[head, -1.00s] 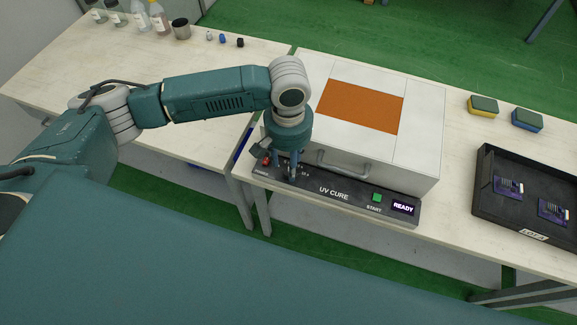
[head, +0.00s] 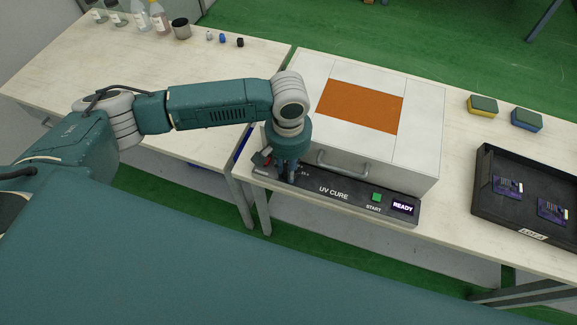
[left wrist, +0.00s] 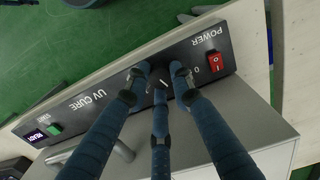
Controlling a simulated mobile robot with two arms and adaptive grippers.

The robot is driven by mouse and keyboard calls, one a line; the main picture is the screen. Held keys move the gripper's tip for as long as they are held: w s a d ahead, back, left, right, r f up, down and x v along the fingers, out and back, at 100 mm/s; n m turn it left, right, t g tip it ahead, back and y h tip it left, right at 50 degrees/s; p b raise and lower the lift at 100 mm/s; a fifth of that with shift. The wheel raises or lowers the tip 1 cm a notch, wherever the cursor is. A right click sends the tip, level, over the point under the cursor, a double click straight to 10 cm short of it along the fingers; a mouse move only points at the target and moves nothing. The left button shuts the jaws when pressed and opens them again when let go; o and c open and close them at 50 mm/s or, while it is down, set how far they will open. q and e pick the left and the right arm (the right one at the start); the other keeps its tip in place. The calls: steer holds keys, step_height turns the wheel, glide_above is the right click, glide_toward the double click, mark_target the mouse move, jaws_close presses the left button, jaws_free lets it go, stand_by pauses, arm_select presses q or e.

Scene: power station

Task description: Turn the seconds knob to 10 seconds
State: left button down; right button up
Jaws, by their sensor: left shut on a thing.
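The UV cure box (head: 410,150) stands on the bench, with a dark control panel (head: 335,192) along its front. My left gripper (head: 287,174) points down at the panel's left part. In the left wrist view, its three blue fingers (left wrist: 160,74) close around the dark seconds knob (left wrist: 161,85), which shows a white pointer line. The fingers cover most of the knob and its scale, so I cannot read the setting. The display (head: 402,207) reads READY beside the green START button (head: 376,197). My right gripper is not in view.
A red power switch (left wrist: 215,61) sits close beside the fingers. The box's handle (head: 343,167) juts out above the panel. A black tray (head: 482,200) with circuit boards and two sponges (head: 483,106) lie to the right. Bottles and a metal cup (head: 181,29) stand at the back left.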

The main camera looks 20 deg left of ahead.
arm_select(q)
steer(key=shift+r+m+p, duration=0.2)
steer(key=shift+m+p, duration=0.2)
steer(key=shift+p, duration=0.35)
steer(key=shift+m+p, duration=1.1)
steer(key=shift+p, duration=0.1)
steer(key=shift+m+p, duration=0.95)
steer(key=shift+m, duration=0.15)
steer(key=shift+f+m+p, duration=0.1)
steer(key=shift+m+p, duration=0.65)
steer(key=shift+m, duration=0.35)
steer(key=shift+w, duration=0.1)
steer(key=c, duration=1.5)
jaws_free()
